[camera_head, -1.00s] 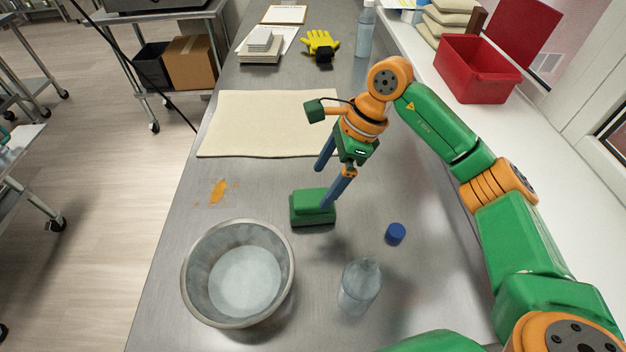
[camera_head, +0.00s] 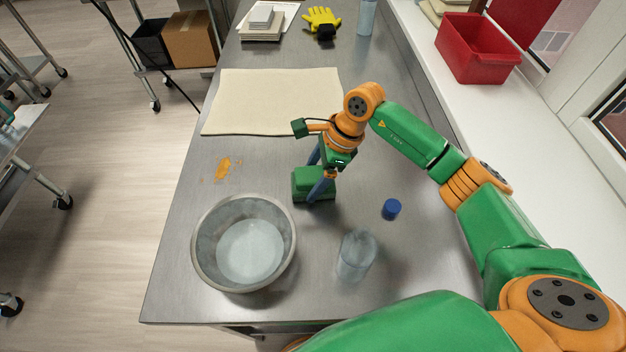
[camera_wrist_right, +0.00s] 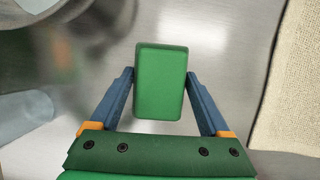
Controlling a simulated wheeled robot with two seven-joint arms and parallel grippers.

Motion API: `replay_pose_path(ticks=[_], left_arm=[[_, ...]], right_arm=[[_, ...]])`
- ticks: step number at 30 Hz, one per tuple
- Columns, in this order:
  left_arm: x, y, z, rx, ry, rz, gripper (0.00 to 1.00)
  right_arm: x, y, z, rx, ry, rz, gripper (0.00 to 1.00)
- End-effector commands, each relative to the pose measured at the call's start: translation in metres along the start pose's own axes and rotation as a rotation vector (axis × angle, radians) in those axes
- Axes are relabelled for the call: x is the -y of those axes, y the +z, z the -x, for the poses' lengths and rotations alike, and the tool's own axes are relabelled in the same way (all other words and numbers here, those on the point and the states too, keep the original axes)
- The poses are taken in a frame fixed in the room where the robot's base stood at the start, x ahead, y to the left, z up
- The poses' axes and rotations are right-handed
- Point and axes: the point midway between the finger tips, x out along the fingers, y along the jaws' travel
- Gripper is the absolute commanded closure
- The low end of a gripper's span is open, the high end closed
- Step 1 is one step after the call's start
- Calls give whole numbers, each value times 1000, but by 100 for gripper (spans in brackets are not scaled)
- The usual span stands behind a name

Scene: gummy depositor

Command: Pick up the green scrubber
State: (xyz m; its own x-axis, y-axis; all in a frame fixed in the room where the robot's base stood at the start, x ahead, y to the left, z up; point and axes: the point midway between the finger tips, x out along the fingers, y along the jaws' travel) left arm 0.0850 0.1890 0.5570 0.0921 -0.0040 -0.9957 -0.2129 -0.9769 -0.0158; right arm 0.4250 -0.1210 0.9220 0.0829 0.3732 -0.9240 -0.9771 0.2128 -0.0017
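The green scrubber (camera_head: 309,183) is a block lying on the steel table near the middle of the head view. In the right wrist view the scrubber (camera_wrist_right: 160,82) sits between the two blue fingers of my right gripper (camera_wrist_right: 160,76). The gripper is open. My left gripper does not show.
A steel bowl (camera_head: 201,274) of water, a clear bottle (camera_head: 357,254) and a blue cap (camera_head: 391,209) stand nearer than the scrubber. A cream cloth (camera_head: 270,98) lies behind it. An orange stain (camera_head: 222,168) is left of it. A red bin (camera_head: 477,50) stands at the right.

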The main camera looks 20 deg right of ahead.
Motion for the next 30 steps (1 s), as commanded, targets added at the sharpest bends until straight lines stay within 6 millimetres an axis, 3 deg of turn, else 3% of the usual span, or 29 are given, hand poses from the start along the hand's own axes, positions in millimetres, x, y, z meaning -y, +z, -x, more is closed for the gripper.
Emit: replay_pose_path(ticks=[10,21,30], left_arm=[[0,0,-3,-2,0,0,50],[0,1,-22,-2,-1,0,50],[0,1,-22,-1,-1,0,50]], right_arm=[[1,4,8,2,-3,0,74],[1,35,84,1,-3,1,74],[0,38,93,0,0,0,74]])
